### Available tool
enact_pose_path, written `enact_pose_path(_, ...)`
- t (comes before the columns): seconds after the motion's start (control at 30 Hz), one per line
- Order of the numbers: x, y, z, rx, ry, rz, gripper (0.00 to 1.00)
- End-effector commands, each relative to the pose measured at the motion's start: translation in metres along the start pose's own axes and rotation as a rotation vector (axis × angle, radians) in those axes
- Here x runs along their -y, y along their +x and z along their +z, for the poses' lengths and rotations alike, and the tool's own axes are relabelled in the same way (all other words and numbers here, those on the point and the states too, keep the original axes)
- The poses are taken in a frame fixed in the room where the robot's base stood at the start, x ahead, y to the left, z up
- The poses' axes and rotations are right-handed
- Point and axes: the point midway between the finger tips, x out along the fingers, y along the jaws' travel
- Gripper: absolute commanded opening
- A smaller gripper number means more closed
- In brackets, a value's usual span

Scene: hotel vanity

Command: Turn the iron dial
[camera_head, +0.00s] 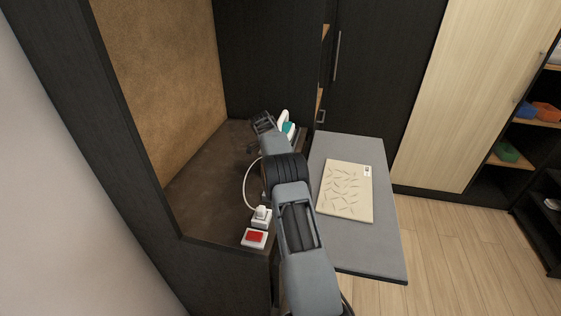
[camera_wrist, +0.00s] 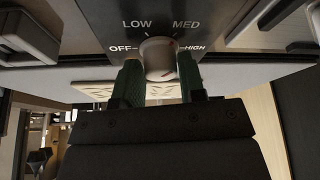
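The dial (camera_wrist: 158,57) is a round pale knob with a red mark on its right side, on a dark panel printed OFF, LOW, MED and HIGH. The red mark is toward the MED and HIGH side. My gripper (camera_wrist: 159,64) has its green fingertips on either side of the dial, close against it with no clear gap. The white and teal iron (camera_head: 287,126) stands at the back of the brown counter in the head view, partly behind my arm. The dial and my fingertips cannot be made out in the head view.
A grey ironing board (camera_head: 376,247) with a patterned beige pad (camera_head: 346,192) lies right of my arm. A white plug (camera_head: 261,213) with a cord and a red switch (camera_head: 255,238) are at the counter's front.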

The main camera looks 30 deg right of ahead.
Motion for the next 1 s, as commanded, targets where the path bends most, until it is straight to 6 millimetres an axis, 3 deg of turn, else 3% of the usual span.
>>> enact_pose_path(0.2, 0.0, -0.001, 0.001, 0.001, -0.001, -0.003, 0.57)
enact_pose_path(0.53, 0.001, -0.009, 0.001, 0.001, -0.002, -0.007, 0.57)
enact_pose_path(0.67, 0.001, -0.028, 0.002, 0.002, -0.002, -0.01, 0.57)
enact_pose_path(1.0, 0.0, -0.102, -0.001, 0.001, -0.002, -0.006, 0.57)
